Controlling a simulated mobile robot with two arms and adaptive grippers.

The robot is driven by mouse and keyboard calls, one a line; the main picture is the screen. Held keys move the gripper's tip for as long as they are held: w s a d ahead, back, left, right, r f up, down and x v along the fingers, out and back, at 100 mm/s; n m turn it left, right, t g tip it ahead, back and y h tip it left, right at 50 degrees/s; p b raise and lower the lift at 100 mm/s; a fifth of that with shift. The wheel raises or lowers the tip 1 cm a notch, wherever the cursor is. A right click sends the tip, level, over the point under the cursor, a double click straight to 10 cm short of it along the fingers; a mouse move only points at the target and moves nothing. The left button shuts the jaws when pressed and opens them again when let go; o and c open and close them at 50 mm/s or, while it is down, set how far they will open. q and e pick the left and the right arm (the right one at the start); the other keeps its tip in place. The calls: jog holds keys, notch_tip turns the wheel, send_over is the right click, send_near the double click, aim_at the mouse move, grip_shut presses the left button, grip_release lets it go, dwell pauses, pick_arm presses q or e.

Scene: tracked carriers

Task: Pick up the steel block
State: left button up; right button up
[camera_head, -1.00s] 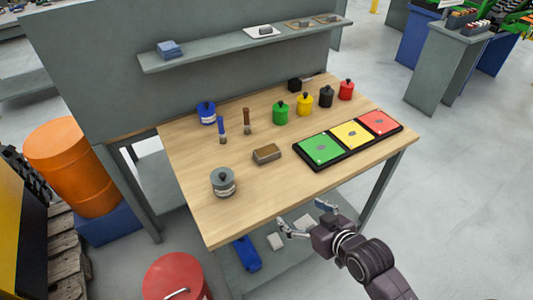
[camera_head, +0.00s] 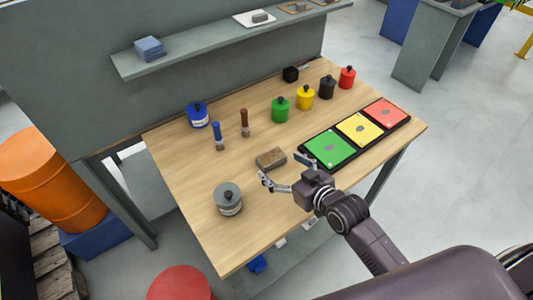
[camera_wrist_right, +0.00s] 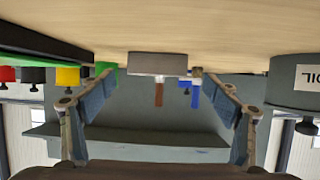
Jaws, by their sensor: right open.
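The steel block (camera_head: 271,158), a grey-brown rectangular block, lies on the wooden table near its middle. In the right wrist view, which is upside down, its grey side face (camera_wrist_right: 157,64) shows between the fingers, farther off. My right gripper (camera_head: 284,170) is open and empty, just in front of the block, its fingers spread toward it. The two fingers also show in the wrist view (camera_wrist_right: 157,78), with a gap between them and the block. My left gripper is not in view.
A grey pot (camera_head: 228,199) stands left of the gripper. A black tray (camera_head: 322,166) with green, yellow and red panels lies close on the right. Blue- and brown-handled tools (camera_head: 217,136) stand behind the block. Several coloured pots line the back, by a black cube (camera_head: 290,74).

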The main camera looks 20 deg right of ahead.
aim_at(271, 155)
jog(key=shift+w+a+p, duration=0.2)
jog(key=shift+w+p, duration=0.15)
jog(key=shift+w, duration=0.75)
jog(key=x, duration=0.3)
jog(key=shift+w+f, duration=0.15)
jog(key=shift+w, duration=0.1)
jog(key=shift+w+f, duration=0.1)
jog(key=c, duration=2.1)
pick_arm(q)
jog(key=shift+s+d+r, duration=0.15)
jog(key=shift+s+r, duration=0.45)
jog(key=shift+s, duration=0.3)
pick_arm(e)
jog(key=shift+w+r, duration=0.15)
jog(key=shift+r, duration=0.15)
jog(key=shift+c, duration=0.4)
